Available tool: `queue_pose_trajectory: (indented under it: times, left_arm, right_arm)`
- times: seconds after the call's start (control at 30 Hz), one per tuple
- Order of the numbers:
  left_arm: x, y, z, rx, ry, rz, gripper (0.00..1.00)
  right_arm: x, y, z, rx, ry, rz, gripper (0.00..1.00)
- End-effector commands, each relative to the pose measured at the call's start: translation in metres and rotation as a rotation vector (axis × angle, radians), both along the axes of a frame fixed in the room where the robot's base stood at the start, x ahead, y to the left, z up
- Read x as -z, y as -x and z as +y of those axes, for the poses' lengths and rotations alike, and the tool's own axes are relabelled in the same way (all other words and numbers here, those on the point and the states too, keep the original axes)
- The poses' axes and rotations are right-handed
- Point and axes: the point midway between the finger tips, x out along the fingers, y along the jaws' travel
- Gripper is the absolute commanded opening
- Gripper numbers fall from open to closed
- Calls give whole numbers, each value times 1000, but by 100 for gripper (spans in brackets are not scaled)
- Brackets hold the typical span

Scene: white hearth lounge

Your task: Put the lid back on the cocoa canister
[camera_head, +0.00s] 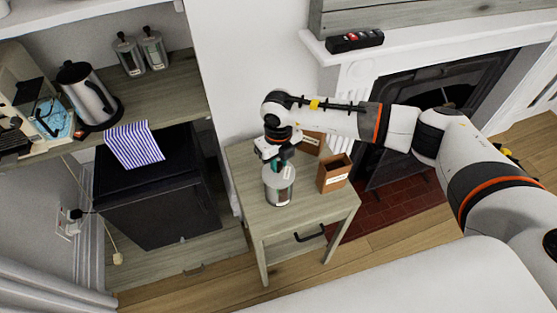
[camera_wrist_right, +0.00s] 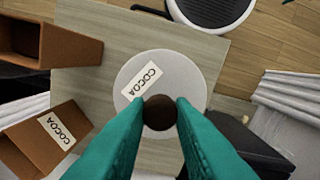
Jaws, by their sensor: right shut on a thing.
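The lid (camera_wrist_right: 185,75) is a pale grey disc with a COCOA label and a dark brown knob (camera_wrist_right: 159,112). My right gripper's teal fingertips (camera_wrist_right: 160,104) are closed on the knob from both sides. In the head view my right gripper (camera_head: 281,159) points down over the small table, with the lid (camera_head: 279,171) at the top of the glass-sided cocoa canister (camera_head: 279,192). The canister stands upright. In the wrist view the lid hides the canister; I cannot tell whether the lid rests fully on the rim. My left gripper is not in view.
A brown open box (camera_head: 334,175) stands right of the canister on the wooden side table (camera_head: 310,215); another (camera_head: 312,143) is behind. The fireplace (camera_head: 430,110) is at the right. A kettle (camera_head: 88,95) and two jars (camera_head: 140,52) stand on the left shelf.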

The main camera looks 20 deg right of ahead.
Motion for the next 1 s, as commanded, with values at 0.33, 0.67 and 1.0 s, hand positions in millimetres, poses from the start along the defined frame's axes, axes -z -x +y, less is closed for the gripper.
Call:
queue_pose_trajectory:
  times: [0.33,0.67,1.0]
  left_arm:
    - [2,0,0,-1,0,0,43]
    - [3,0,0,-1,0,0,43]
    - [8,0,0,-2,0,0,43]
  right_arm:
    - [0,0,0,1,0,0,0]
    - [1,0,0,0,0,0,0]
    - [3,0,0,1,0,0,0]
